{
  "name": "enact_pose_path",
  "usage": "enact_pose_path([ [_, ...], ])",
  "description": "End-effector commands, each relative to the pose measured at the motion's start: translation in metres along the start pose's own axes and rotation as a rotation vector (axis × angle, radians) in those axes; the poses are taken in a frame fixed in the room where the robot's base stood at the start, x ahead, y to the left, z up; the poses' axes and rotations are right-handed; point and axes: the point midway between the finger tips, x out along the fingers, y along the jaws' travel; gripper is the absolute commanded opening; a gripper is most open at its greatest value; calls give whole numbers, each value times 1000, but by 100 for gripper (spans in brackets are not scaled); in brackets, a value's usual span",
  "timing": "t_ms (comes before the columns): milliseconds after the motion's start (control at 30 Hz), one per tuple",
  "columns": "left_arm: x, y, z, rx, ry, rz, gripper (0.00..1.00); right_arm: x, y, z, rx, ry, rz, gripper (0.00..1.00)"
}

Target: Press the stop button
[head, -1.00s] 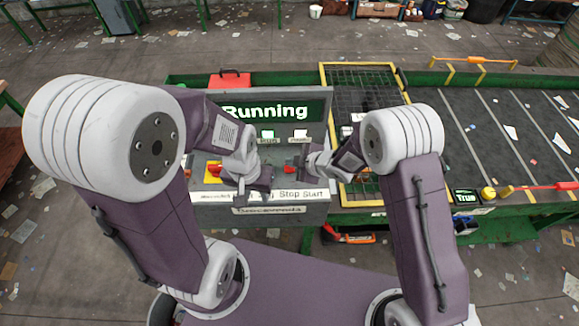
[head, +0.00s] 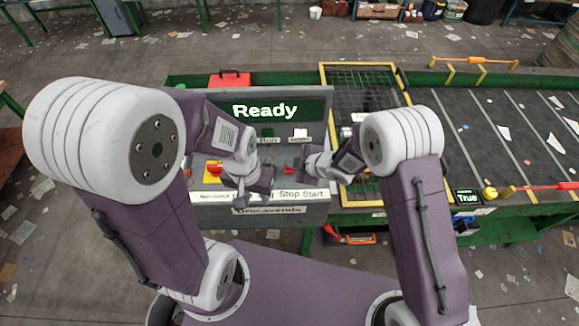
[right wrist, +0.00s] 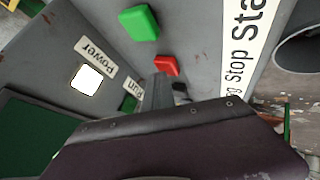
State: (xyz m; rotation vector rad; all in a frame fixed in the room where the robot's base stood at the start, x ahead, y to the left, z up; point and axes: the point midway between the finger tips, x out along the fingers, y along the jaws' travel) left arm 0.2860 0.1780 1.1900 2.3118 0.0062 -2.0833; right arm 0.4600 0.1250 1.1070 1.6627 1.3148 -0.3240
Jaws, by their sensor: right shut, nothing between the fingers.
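The control panel (head: 210,150) stands ahead of me, and its screen (head: 265,109) reads "Ready". The red stop button (right wrist: 166,66) shows in the right wrist view beside the green button (right wrist: 140,22), along the "Stop Start" label (right wrist: 243,60). A bit of red also shows in the head view (head: 290,170). My right gripper (head: 310,162) is shut and empty, low over the panel. Its dark fingers (right wrist: 157,92) end close to the red button; I cannot tell whether they touch it. My left gripper (head: 250,188) is over the panel's left half, its jaws unclear.
The run lamp (head: 268,133) is dark and the power lamp (right wrist: 86,80) glows white. A red knob on a yellow plate (head: 214,170) sits left of my left gripper. The belt (head: 490,125) with scraps lies to the right, beyond a wire mesh cage (head: 365,88).

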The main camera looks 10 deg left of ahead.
Motion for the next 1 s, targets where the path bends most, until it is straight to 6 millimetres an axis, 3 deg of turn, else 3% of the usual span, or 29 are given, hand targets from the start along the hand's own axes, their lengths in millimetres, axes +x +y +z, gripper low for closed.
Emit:
enact_pose_path([
  [1000,-17,0,-2,0,0,0,36,-14,10,-10,1,-1,-1,0],
])
